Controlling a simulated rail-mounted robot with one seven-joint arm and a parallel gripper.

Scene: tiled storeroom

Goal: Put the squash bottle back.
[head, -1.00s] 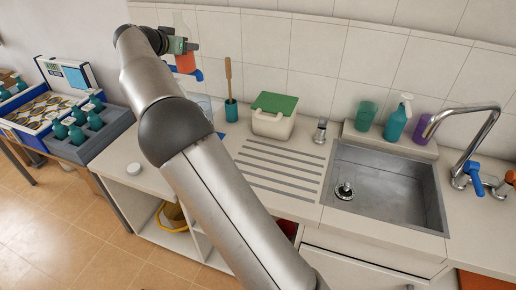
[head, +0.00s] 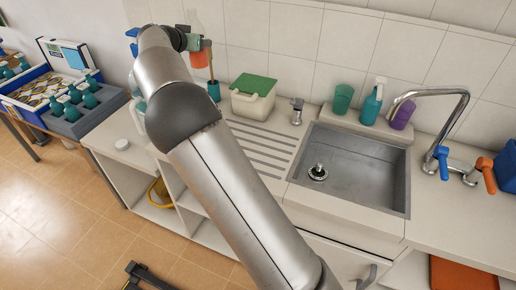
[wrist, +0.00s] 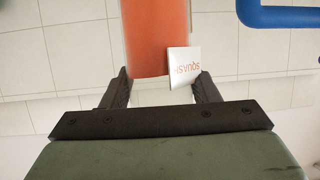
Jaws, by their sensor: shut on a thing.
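The squash bottle shows orange in the head view (head: 200,61), with a clear part rising above my gripper. In the wrist view its orange body (wrist: 145,38) carries a white label reading "SQUASH" (wrist: 184,62). My gripper (head: 193,43) is shut on the bottle, its dark fingers (wrist: 163,90) on either side of a pale section. The bottle is held high near the tiled wall, above the back of the counter. My arm hides part of the counter below. The bottle's ends are outside the wrist view.
A wooden-handled brush in a teal holder (head: 214,91) and a green-lidded tub (head: 253,97) stand close on the right. A blue bar (wrist: 280,16) shows near the bottle. A small white lid (head: 122,144) sits at left.

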